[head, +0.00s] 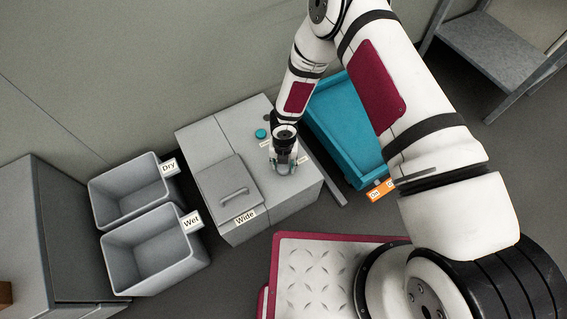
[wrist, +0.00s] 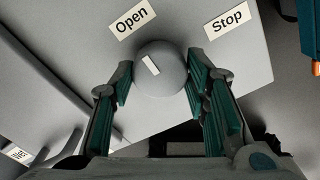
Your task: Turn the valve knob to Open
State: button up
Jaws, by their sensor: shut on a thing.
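The valve knob (wrist: 160,72) is a round grey knob with a white pointer mark, seen in the wrist view on a grey top. Its mark lies slanted, its upper end leaning toward the "Open" label (wrist: 132,20), which is at the upper left. The "Stop" label (wrist: 227,20) is at the upper right. My gripper (wrist: 160,88) has its green-padded fingers on either side of the knob and is shut on it. In the head view my gripper (head: 284,166) is over the right part of the grey cabinet (head: 222,128) and hides the knob.
A lid with a handle (head: 234,192) and a "Wide" label sits on the cabinet's left front. A teal button (head: 261,133) is behind my gripper. Grey bins labelled "Dry" (head: 102,199) and "Wet" (head: 118,270) stand left. A blue tray (head: 322,132) stands right.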

jog(key=o, duration=1.2)
jog(key=shift+r, duration=0.1)
notch_tip(320, 180, up, 12)
jog(key=shift+f, duration=0.1)
